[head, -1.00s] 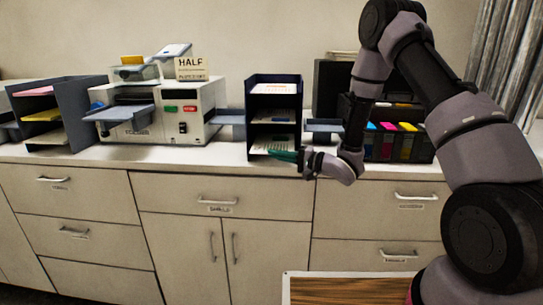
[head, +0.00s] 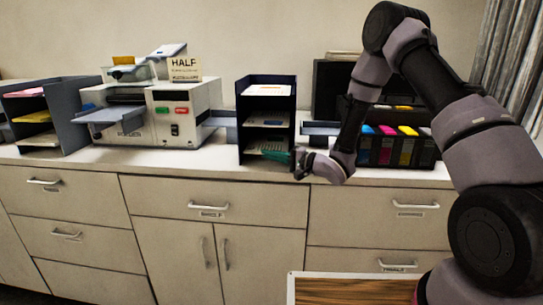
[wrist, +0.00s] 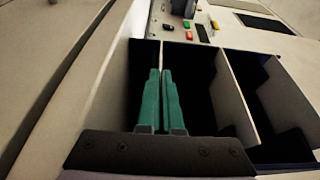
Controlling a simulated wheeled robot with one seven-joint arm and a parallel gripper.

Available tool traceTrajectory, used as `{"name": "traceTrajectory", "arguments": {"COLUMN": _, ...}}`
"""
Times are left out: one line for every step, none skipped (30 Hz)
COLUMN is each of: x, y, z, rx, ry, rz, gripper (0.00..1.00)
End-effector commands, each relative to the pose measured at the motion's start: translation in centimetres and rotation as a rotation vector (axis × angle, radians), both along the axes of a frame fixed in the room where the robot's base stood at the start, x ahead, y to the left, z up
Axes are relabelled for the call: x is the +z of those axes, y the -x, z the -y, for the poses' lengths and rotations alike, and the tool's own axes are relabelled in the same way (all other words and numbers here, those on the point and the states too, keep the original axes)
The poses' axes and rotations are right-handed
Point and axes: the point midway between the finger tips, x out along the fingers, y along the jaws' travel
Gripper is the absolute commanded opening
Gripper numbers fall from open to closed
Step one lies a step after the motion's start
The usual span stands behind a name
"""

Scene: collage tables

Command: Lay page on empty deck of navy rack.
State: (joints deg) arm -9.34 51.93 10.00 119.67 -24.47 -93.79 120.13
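The navy rack (head: 266,80) stands upright on the counter with three decks; it also shows in the wrist view (wrist: 231,95), where its decks run up the picture. White printed sheets lie on its top deck (head: 268,90) and middle deck (head: 270,123). The page (head: 266,147), white with print, is at the lowest opening. My gripper (head: 296,155) is at the front of that opening. In the wrist view my teal fingers (wrist: 161,75) are close together, with a thin line, seemingly the page's edge, between them. Whether the page touches the deck is hidden.
A cream machine (head: 170,115) with a "HALF" sign (head: 185,68) stands left of the rack. A grey rack (head: 75,110) with coloured sheets is at far left. A black holder with coloured cartridges (head: 395,150) is to the right. A wood-topped surface (head: 345,291) is in front.

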Motion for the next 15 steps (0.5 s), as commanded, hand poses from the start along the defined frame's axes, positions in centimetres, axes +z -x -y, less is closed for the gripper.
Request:
{"name": "traceTrajectory", "arguments": {"x": 0.00, "y": 0.00, "z": 0.00, "rx": 0.000, "ry": 0.000, "rz": 0.000, "gripper": 0.00}}
{"name": "traceTrajectory", "arguments": {"x": 0.00, "y": 0.00, "z": 0.00, "rx": 0.000, "ry": 0.000, "rz": 0.000, "gripper": 0.00}}
{"name": "traceTrajectory", "arguments": {"x": 0.00, "y": 0.00, "z": 0.00, "rx": 0.000, "ry": 0.000, "rz": 0.000, "gripper": 0.00}}
{"name": "traceTrajectory", "arguments": {"x": 0.01, "y": 0.00, "z": 0.00, "rx": 0.000, "ry": 0.000, "rz": 0.000, "gripper": 0.00}}
{"name": "traceTrajectory", "arguments": {"x": 0.00, "y": 0.00, "z": 0.01, "rx": 0.000, "ry": 0.000, "rz": 0.000, "gripper": 0.14}}
{"name": "traceTrajectory", "arguments": {"x": 0.01, "y": -0.01, "z": 0.01, "rx": 0.000, "ry": 0.000, "rz": 0.000, "gripper": 0.29}}
{"name": "traceTrajectory", "arguments": {"x": 0.00, "y": 0.00, "z": 0.01, "rx": 0.000, "ry": 0.000, "rz": 0.000, "gripper": 0.37}}
{"name": "traceTrajectory", "arguments": {"x": 0.01, "y": -0.01, "z": 0.01, "rx": 0.000, "ry": 0.000, "rz": 0.000, "gripper": 0.37}}
{"name": "traceTrajectory", "arguments": {"x": 0.01, "y": -0.01, "z": 0.01, "rx": 0.000, "ry": 0.000, "rz": 0.000, "gripper": 0.37}}
{"name": "traceTrajectory", "arguments": {"x": 0.01, "y": -0.01, "z": 0.01, "rx": 0.000, "ry": 0.000, "rz": 0.000, "gripper": 0.37}}
{"name": "traceTrajectory", "arguments": {"x": 0.01, "y": -0.01, "z": 0.01, "rx": 0.000, "ry": 0.000, "rz": 0.000, "gripper": 0.37}}
{"name": "traceTrajectory", "arguments": {"x": 0.01, "y": -0.01, "z": 0.01, "rx": 0.000, "ry": 0.000, "rz": 0.000, "gripper": 0.37}}
{"name": "traceTrajectory", "arguments": {"x": 0.01, "y": -0.01, "z": 0.01, "rx": 0.000, "ry": 0.000, "rz": 0.000, "gripper": 0.37}}
{"name": "traceTrajectory", "arguments": {"x": 0.01, "y": -0.01, "z": 0.01, "rx": 0.000, "ry": 0.000, "rz": 0.000, "gripper": 0.37}}
{"name": "traceTrajectory", "arguments": {"x": 0.01, "y": 0.00, "z": 0.03, "rx": 0.000, "ry": 0.000, "rz": 0.000, "gripper": 0.37}}
